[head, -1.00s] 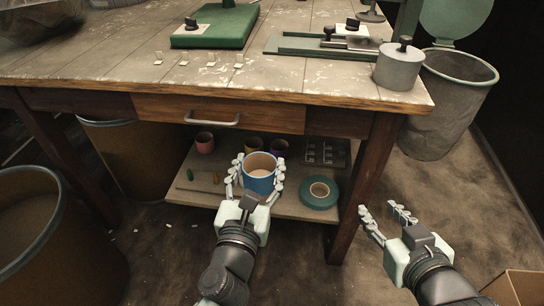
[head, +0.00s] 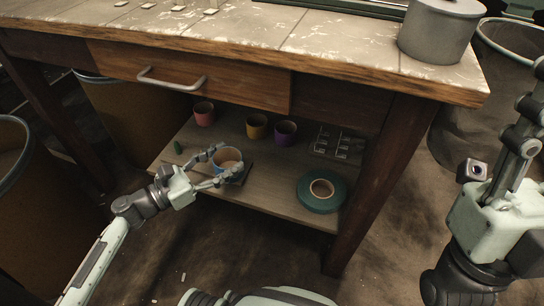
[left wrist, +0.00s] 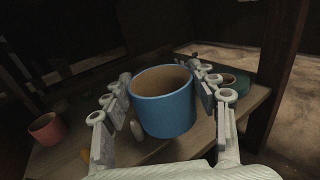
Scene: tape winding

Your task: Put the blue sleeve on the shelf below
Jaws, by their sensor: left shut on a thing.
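The blue sleeve (head: 228,154) is a short open cylinder with a tan inside. It is between the fingers of my left gripper (head: 225,163), which is shut on it over the front left part of the lower shelf (head: 268,193). The sleeve looks close to upright; I cannot tell if its base touches the shelf. The left wrist view shows the sleeve (left wrist: 164,108) large, with fingers on both sides. My right gripper (head: 500,160) is at the right edge, partly cut off and away from the shelf; its opening is unclear.
Pink (head: 204,113), yellow (head: 257,126) and purple (head: 286,132) cups stand at the shelf's back. A green tape roll (head: 321,190) lies at its right, before a rack of metal pieces (head: 338,143). The tabletop edge (head: 240,50) and drawer handle (head: 171,82) overhang. The shelf's front middle is clear.

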